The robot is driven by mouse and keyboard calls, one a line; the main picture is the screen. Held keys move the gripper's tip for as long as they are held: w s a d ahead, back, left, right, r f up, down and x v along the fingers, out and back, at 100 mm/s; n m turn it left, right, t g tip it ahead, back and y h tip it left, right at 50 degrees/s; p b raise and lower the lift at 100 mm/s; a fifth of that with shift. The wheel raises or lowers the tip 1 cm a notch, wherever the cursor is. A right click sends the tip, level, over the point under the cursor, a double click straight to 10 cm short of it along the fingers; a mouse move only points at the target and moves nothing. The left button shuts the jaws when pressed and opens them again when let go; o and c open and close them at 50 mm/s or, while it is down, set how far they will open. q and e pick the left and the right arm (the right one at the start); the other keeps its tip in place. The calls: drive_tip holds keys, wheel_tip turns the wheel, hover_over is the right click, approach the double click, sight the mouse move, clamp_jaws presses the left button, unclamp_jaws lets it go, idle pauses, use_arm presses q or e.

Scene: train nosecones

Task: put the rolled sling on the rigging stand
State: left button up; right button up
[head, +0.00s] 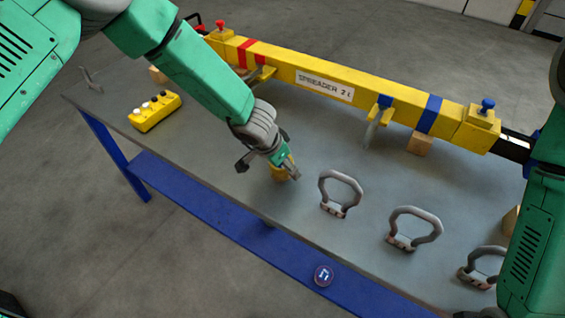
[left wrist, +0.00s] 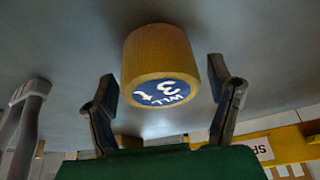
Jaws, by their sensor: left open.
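The rolled sling appears to be a short yellow cylinder (left wrist: 158,55) with a blue end label reading "WLL 3 t". In the head view the sling (head: 279,173) is on the grey tabletop, largely covered by my left gripper (head: 289,168). In the left wrist view my left gripper (left wrist: 163,88) is open, one finger on each side of the sling, with gaps showing between fingers and sling.
A yellow spreader beam (head: 325,85) lies along the table's back on wooden blocks (head: 420,143). A yellow control pendant (head: 155,111) lies at the left. Grey shackles (head: 341,193) stand upright along the right front, another (head: 414,229) beside it.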

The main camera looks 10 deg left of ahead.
use_arm(q)
drive_tip(key=p+v, duration=0.2)
drive_tip(key=v, duration=1)
drive_tip(key=shift+p, duration=0.3)
drive_tip(key=shift+s, duration=0.1)
drive_tip(key=shift+n+g+y, duration=0.5)
drive_tip(key=shift+n+y, duration=0.1)
drive_tip(key=shift+y, duration=0.2)
drive_tip(key=s+a+f, duration=0.1)
drive_tip(key=s+f, duration=0.1)
drive_tip(key=s+a+f, duration=0.1)
drive_tip(key=s+a, duration=0.1)
drive_tip(key=s+a+f, duration=0.1)
drive_tip(key=s+f, duration=0.1)
drive_tip(key=shift+s+a+f, duration=0.1)
drive_tip(key=shift+a+f, duration=0.1)
drive_tip(key=shift+f, duration=0.2)
drive_tip(key=s+a+f+n+g, duration=0.1)
drive_tip(key=s+a+f, duration=0.3)
drive_tip(key=s, duration=0.8)
drive_tip(key=s+a+f+n+g, duration=0.1)
drive_tip(key=s+a+f+n, duration=0.3)
drive_tip(key=s, duration=0.8)
drive_tip(key=shift+s+a+y, duration=0.4)
drive_tip(key=shift+a, duration=0.75)
